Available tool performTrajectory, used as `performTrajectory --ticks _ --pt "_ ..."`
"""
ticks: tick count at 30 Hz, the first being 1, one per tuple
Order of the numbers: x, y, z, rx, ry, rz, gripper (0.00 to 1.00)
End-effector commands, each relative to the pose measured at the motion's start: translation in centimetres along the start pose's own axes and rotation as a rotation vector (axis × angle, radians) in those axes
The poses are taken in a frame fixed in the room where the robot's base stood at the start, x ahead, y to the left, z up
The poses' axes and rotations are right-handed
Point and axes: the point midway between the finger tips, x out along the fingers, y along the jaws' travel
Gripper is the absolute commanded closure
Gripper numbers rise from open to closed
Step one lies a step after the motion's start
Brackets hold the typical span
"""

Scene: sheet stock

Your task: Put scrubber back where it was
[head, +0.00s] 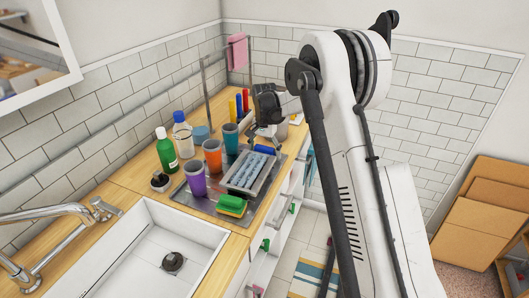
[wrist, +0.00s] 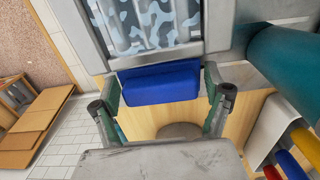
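A blue block (wrist: 160,84), possibly the scrubber, lies between the two fingers of my gripper (wrist: 163,82) in the wrist view. The fingers are wide apart, one near each end of the block; no firm hold shows. In the head view the blue block (head: 265,149) lies at the far end of the metal tray (head: 203,208), just below my gripper (head: 262,133). A green and orange sponge (head: 231,205) sits at the tray's near end. I cannot tell for certain which is the scrubber.
Purple (head: 195,179), orange (head: 212,157) and teal (head: 231,138) cups stand on the tray, beside a smaller tray with a blue patterned insert (head: 248,173). Bottles (head: 166,150) stand at the left. The sink (head: 150,245) is in front. Red, yellow and blue items stand behind.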

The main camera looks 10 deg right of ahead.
Motion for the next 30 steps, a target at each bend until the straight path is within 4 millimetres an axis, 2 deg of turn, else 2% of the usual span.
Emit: performTrajectory --ticks 10,14,17,24,30 --pt "-0.1 0.0 0.0 0.000 0.000 0.000 0.08" --pt "-0.8 0.0 0.0 0.000 0.000 0.000 0.08" --pt "-2.2 0.0 0.0 0.000 0.000 0.000 0.08" --pt "-7.0 0.0 0.0 0.000 0.000 0.000 0.08" --pt "-10.4 0.0 0.0 0.000 0.000 0.000 0.08"
